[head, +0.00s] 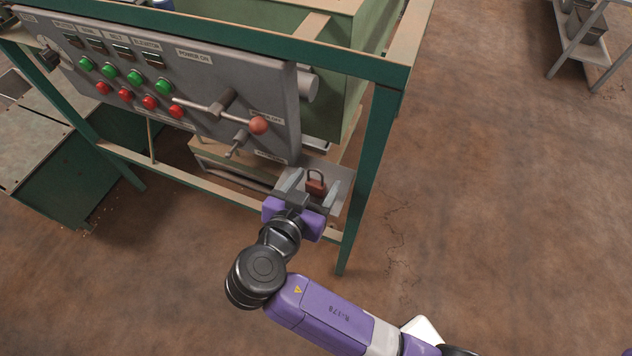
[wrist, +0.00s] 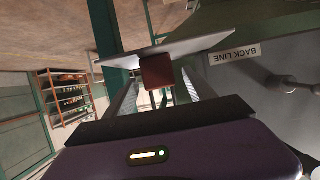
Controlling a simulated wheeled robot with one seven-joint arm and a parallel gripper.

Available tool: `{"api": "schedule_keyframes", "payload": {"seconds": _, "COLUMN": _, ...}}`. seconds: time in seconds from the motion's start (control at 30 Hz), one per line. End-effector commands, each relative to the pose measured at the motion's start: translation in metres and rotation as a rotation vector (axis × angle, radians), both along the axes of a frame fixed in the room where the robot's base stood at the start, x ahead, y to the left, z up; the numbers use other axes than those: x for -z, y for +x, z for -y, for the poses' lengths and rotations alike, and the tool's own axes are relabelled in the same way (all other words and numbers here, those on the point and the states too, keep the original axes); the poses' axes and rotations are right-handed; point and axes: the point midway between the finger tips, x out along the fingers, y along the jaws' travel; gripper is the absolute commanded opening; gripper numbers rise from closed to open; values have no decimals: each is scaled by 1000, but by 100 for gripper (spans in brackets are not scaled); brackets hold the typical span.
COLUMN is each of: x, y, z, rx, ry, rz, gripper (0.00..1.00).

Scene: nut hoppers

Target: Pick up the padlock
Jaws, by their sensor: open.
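The padlock (head: 316,186) is reddish brown with a dark shackle. In the head view it stands on a small grey shelf (head: 338,213) under the right end of the control panel. My gripper (head: 309,186) is open, with one finger on each side of the padlock. In the wrist view the padlock (wrist: 156,72) shows ahead between the two fingers of my gripper (wrist: 158,92), against the shelf plate (wrist: 205,45). I cannot tell whether either finger touches it.
The grey control panel (head: 235,80) with buttons and a red-knobbed lever (head: 258,125) stands just above and left of my gripper. A green frame post (head: 368,170) rises close on the right.

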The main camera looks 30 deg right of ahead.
Motion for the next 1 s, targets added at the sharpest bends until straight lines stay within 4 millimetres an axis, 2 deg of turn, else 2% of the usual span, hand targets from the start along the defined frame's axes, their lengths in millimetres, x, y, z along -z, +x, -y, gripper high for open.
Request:
{"api": "schedule_keyframes", "payload": {"seconds": 0.2, "x": 10, "y": 15, "z": 20, "rx": 2, "ry": 0, "rz": -1, "gripper": 64}}
{"api": "schedule_keyframes", "payload": {"seconds": 0.5, "x": 12, "y": 17, "z": 23, "rx": -1, "ry": 0, "rz": 0, "gripper": 62}}
{"api": "schedule_keyframes", "payload": {"seconds": 0.8, "x": 12, "y": 17, "z": 23, "rx": -1, "ry": 0, "rz": 0, "gripper": 3}}
{"api": "schedule_keyframes", "payload": {"seconds": 0.83, "x": 12, "y": 17, "z": 23, "rx": -1, "ry": 0, "rz": 0, "gripper": 0}}
{"api": "schedule_keyframes", "payload": {"seconds": 1.0, "x": 11, "y": 17, "z": 23, "rx": -1, "ry": 0, "rz": 0, "gripper": 0}}
